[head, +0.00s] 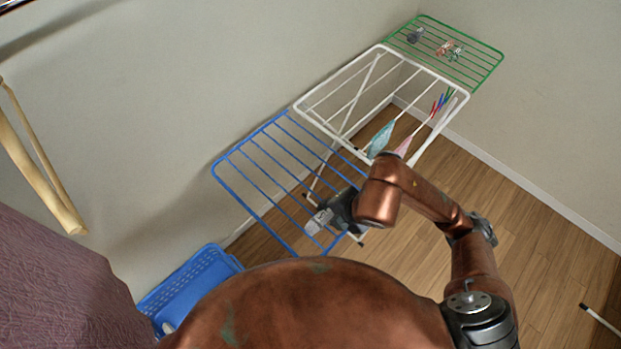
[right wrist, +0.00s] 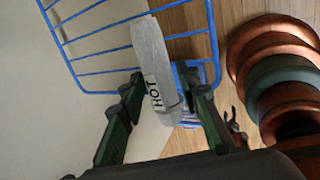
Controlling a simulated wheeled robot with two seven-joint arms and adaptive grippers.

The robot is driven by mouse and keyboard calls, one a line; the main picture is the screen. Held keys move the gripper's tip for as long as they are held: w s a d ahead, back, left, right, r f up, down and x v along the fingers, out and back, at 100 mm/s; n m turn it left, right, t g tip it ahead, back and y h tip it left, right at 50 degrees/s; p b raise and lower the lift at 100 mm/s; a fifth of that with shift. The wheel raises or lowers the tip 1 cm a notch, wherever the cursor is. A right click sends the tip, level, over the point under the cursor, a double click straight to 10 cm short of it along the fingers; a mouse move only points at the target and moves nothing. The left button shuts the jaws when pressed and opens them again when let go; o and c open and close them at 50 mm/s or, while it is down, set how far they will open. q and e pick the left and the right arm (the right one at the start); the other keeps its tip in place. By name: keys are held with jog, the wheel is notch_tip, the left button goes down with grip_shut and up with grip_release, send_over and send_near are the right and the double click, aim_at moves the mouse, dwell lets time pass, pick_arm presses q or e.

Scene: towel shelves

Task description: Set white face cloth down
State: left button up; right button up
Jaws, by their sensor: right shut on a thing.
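My right gripper (head: 338,212) is over the near part of the blue rack wing (head: 248,168). It is shut on a pale grey-white cloth, the white face cloth (head: 316,224). In the right wrist view, the cloth (right wrist: 151,52) is a narrow folded strip with a "HOT" label, between the fingers of my right gripper (right wrist: 163,85). Its far end overlaps the blue bars (right wrist: 100,72) in that view. I cannot tell whether it touches them. My left gripper is not in view.
The white middle frame (head: 330,93) holds a teal cloth (head: 380,139), a pink cloth (head: 403,147) and colored pegs. The green wing (head: 484,72) holds small clips. A blue basket (head: 190,270) stands at lower left, near the wall.

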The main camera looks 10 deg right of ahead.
jog(key=w+d+f, duration=0.1)
jog(key=w+f, duration=0.1)
jog(key=w, duration=0.2)
jog(key=w+d+f, duration=0.1)
jog(key=w+f, duration=0.2)
jog(key=w+d+f, duration=0.1)
jog(key=w+f, duration=0.2)
jog(key=w, duration=0.1)
jog(key=shift+w+d+f, duration=0.15)
jog(key=shift+w+d, duration=0.1)
jog(key=shift+w, duration=0.05)
jog(key=shift+w+d+f+b, duration=0.15)
jog(key=shift+w+f+b, duration=0.15)
jog(key=shift+w+f, duration=0.3)
jog(key=shift+f, duration=1.6)
jog(key=o, duration=1.2)
jog(key=shift+f, duration=0.1)
jog(key=v, duration=1.2)
